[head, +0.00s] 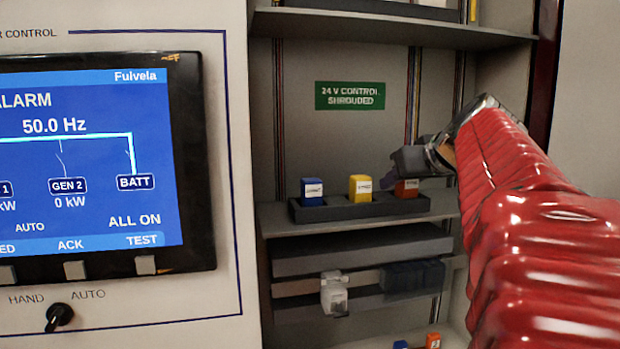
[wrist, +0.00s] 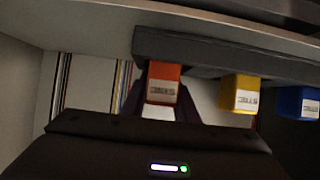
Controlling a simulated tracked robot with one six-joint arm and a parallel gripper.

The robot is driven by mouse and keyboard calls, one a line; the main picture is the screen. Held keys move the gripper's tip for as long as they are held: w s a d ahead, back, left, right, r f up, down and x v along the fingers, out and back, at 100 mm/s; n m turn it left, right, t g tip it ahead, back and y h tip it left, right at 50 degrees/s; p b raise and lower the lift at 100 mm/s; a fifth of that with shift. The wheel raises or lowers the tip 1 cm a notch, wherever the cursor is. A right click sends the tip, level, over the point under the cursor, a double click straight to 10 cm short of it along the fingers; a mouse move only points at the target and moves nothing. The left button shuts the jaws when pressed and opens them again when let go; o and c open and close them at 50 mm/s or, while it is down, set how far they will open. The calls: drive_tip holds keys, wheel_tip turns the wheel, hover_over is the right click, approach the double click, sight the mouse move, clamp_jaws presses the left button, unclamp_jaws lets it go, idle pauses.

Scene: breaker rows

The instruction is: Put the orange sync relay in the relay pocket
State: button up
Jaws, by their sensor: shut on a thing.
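The orange sync relay (head: 406,188) stands upright at the right end of a dark holder (head: 350,212) on the middle shelf. It also shows in the wrist view (wrist: 163,84), with its white label facing out. My gripper (head: 390,180) reaches in from the right and is shut on the orange relay, with dark fingers on either side of it in the wrist view (wrist: 160,103). I cannot tell whether the relay is fully seated or slightly raised. I cannot tell which opening is the relay pocket.
A yellow relay (head: 360,188) and a blue relay (head: 312,191) stand to the left in the same holder. Below are a grey rail with a white module (head: 334,293) and a dark block (head: 413,276). A shelf (head: 390,26) spans above. Small blue and orange pieces (head: 433,341) show at the bottom.

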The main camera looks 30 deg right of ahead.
drive_tip(key=o, duration=1.1)
drive_tip(key=shift+s+a+r, duration=0.1)
drive_tip(key=shift+s+r, duration=0.2)
drive_tip(key=shift+s, duration=0.1)
drive_tip(key=v, duration=1.1)
drive_tip(key=shift+s, duration=0.15)
drive_tip(key=shift+r, duration=0.1)
